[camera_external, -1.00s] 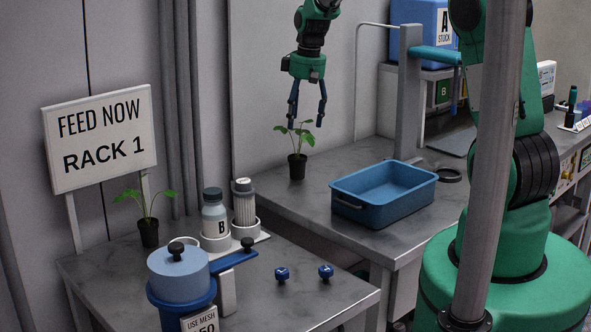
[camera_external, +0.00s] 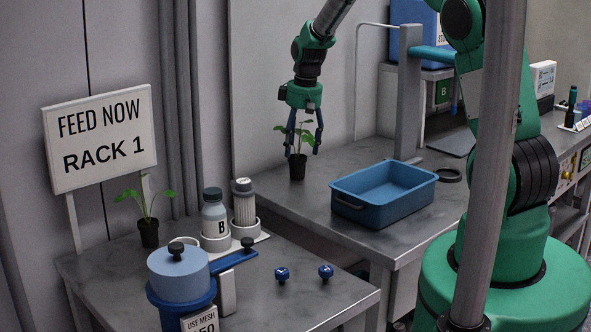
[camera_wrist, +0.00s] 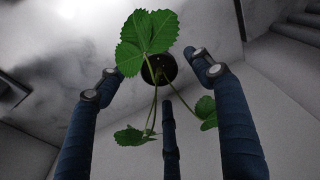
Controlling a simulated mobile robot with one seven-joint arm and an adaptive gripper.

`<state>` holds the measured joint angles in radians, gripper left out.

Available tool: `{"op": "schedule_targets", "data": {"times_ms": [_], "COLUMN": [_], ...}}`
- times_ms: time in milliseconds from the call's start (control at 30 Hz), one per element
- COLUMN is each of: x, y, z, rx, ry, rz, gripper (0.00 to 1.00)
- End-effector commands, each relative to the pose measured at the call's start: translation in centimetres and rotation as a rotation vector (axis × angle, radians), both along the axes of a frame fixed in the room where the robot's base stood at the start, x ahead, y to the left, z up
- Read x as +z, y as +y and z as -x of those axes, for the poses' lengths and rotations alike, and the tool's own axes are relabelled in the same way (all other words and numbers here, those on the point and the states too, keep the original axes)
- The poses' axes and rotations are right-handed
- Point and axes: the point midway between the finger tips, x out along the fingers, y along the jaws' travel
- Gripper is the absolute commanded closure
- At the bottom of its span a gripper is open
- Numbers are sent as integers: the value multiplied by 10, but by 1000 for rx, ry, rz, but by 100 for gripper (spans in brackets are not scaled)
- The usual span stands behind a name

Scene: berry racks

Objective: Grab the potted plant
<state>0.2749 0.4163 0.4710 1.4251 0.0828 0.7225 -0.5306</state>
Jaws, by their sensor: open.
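A potted plant in a small black pot (camera_external: 297,168) stands upright on the back table, left of the blue bin. My gripper (camera_external: 302,150) is directly above it, pointing down, its fingers open around the leaves and stems with the tips near the pot's rim. In the wrist view the plant (camera_wrist: 150,35) shows green toothed leaves, and the pot (camera_wrist: 160,70) sits between the spread fingers of my gripper (camera_wrist: 158,78), with gaps visible around it. A second potted plant (camera_external: 148,228) stands on the front table, below the sign.
A blue bin (camera_external: 360,211) sits right of the plant. A grey post (camera_external: 409,95) rises behind it. The front table holds bottle B (camera_external: 214,215), a blue canister (camera_external: 178,275) and two blue knobs. A sign (camera_external: 100,137) reads "FEED NOW RACK 1".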

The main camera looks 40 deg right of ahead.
Motion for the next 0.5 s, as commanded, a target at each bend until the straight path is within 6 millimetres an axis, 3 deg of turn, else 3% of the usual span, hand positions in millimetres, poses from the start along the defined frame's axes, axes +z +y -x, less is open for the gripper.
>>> {"op": "schedule_targets", "data": {"times_ms": [267, 500], "x": [-1, -21], "y": [0, 0], "z": [0, -2], "rx": [0, 0], "ry": [1, 2], "rz": [0, -1], "gripper": [34, 34]}}
